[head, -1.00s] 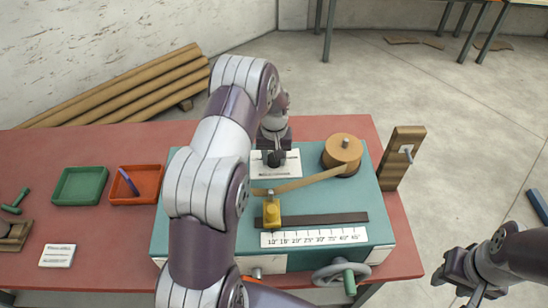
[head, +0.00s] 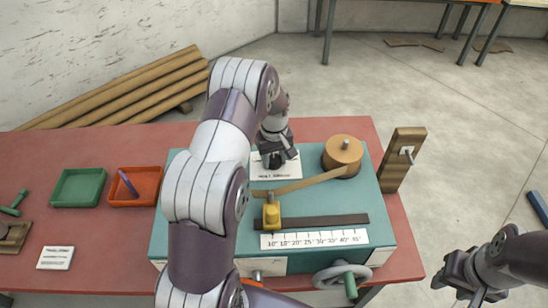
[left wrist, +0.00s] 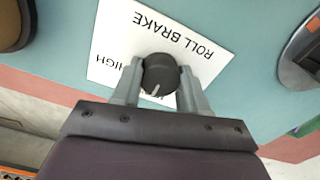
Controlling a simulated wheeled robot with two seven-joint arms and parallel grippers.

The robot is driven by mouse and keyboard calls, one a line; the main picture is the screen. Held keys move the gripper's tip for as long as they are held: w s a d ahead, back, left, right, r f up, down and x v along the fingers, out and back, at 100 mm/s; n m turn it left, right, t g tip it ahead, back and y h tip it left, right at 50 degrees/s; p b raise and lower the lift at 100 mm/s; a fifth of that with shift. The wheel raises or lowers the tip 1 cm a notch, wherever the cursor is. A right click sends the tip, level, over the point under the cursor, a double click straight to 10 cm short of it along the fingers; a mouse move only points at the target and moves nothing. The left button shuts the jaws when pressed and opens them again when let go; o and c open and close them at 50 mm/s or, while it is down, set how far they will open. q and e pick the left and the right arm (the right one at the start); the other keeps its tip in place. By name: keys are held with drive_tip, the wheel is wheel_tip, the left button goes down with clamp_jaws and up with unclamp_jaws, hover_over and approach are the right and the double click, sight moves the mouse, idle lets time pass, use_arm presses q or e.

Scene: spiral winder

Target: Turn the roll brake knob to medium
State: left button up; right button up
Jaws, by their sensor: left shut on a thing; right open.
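The roll brake knob (left wrist: 160,74) is round and black with a white pointer line. It sits on a white label plate (left wrist: 120,45) reading "ROLL BRAKE" and "HIGH", upside down in the left wrist view. Another word beneath the knob is mostly hidden by my fingers. The pointer line faces the bottom of that view, towards the partly hidden word. My left gripper (left wrist: 157,92) is shut on the knob, one finger on each side; it also shows in the head view (head: 276,161). My right gripper (head: 450,280) is open and empty, off the table's right side.
The knob's plate lies on the teal machine top (head: 350,205). A brown paper roll (head: 342,153) stands right of the knob, its strip running to a yellow slider (head: 271,213) by the angle scale. A handwheel (head: 342,276) is at the front. Green (head: 78,187) and orange trays lie left.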

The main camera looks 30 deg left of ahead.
sight(274, 159)
use_arm(q)
drive_tip(key=o, duration=1.1)
drive_tip(key=shift+c, duration=0.2)
wheel_tip(274, 159, up, 8)
drive_tip(key=shift+r+b, duration=0.25)
drive_tip(key=shift+b, duration=0.85)
wheel_tip(274, 159, up, 4)
drive_tip(key=shift+r+p, duration=0.15)
drive_tip(key=shift+p, duration=1)
drive_tip(key=shift+d, duration=0.1)
